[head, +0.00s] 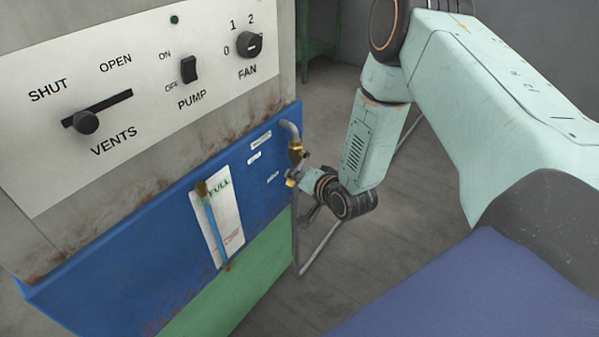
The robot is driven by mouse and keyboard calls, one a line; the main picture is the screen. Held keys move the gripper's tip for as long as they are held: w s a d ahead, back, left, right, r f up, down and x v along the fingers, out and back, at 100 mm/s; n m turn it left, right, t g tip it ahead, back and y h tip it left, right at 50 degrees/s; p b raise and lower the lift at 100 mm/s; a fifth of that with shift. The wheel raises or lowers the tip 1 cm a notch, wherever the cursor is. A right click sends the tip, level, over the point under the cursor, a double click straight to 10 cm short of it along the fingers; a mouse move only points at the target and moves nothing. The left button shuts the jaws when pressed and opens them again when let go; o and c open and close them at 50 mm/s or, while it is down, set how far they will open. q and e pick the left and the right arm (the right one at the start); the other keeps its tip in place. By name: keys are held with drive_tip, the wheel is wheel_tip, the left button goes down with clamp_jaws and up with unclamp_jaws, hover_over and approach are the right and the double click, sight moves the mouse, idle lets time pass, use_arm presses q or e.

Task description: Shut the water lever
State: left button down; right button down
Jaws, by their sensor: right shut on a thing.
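A grey water pipe (290,128) with a brass valve fitting (296,153) stands at the right edge of the blue panel. More brass shows just below it, at the tip of my right gripper (295,177). My right arm comes in from the upper right and its gripper reaches left to the valve. The gripper is shut on the water lever there, which is small and mostly hidden by the fingers, so its exact angle cannot be told. My left gripper is not in view.
The blue panel (110,262) carries a level gauge (214,230) marked FULL. Above it, a white control plate (140,70) has a vents slider (87,122), a pump switch (188,69) and a fan knob (249,44). Grey floor (400,240) is open to the right.

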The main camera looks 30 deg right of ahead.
drive_tip(key=shift+s+a+r+m+g+y+p, duration=0.2)
drive_tip(key=shift+r+m+g+y, duration=0.3)
drive_tip(key=shift+r+m+y, duration=0.4)
drive_tip(key=shift+w+a+r+m+g+y+p, duration=0.1)
drive_tip(key=shift+r+m+g+y+p, duration=0.15)
drive_tip(key=shift+r+m+g+y, duration=0.45)
drive_tip(key=shift+r+y, duration=0.15)
drive_tip(key=shift+y, duration=0.25)
drive_tip(key=c, duration=1.3)
unclamp_jaws()
drive_tip(key=shift+o, duration=0.2)
drive_tip(key=shift+d+r, duration=0.1)
drive_tip(key=v, duration=0.7)
drive_tip(key=shift+s, duration=0.3)
